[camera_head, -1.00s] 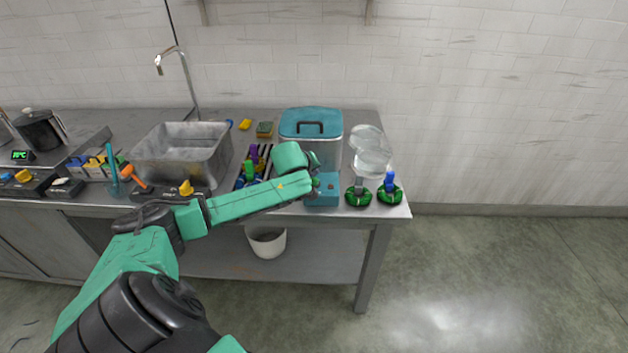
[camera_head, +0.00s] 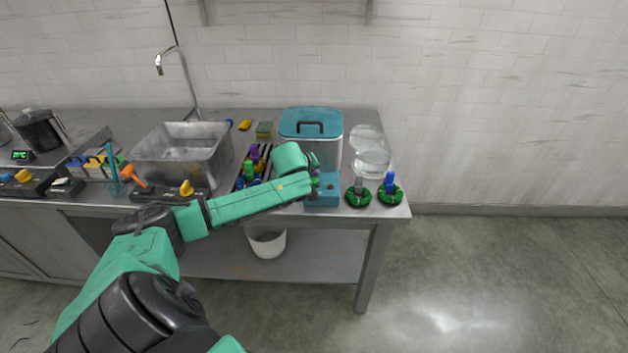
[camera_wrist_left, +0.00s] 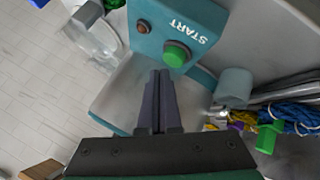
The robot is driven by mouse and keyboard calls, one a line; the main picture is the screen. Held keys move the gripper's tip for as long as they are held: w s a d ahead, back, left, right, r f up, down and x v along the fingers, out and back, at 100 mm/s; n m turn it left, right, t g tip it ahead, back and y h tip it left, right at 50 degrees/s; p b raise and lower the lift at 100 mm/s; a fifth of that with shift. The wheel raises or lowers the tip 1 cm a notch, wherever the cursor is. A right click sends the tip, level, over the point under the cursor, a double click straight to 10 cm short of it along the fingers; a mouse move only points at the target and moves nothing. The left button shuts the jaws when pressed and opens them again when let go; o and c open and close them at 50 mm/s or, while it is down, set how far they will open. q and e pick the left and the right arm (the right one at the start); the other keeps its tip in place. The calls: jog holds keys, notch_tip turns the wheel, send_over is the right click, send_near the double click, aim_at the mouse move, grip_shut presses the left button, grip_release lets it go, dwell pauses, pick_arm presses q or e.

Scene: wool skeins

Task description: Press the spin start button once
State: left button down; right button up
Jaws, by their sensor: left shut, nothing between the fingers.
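A small brown-red round part (camera_wrist_left: 143,27) is also on the panel. My left gripper (camera_wrist_left: 159,74) is shut and empty, its tips close to the green button in the picture; I see no clear contact. In the head view the gripper (camera_head: 315,186) is at the box's left side, partly hidden. My right gripper is not in view.
Two green round bases (camera_head: 358,198) with upright handles stand right of the box, near the table's edge. Clear glass vessels (camera_head: 371,163) are behind them. Coloured skeins (camera_head: 250,172) lie left of the box. A metal sink (camera_head: 183,150) is further left.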

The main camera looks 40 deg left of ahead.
aim_at(314, 183)
pick_arm(q)
jog(key=shift+f, duration=0.3)
jog(key=shift+f, duration=0.6)
dwell(0.8)
jog(key=shift+r+p, duration=0.9)
jog(key=shift+r, duration=0.1)
jog(key=shift+r, duration=0.1)
notch_tip(314, 183, up, 5)
jog(key=p, duration=0.5)
jog(key=shift+p, duration=0.35)
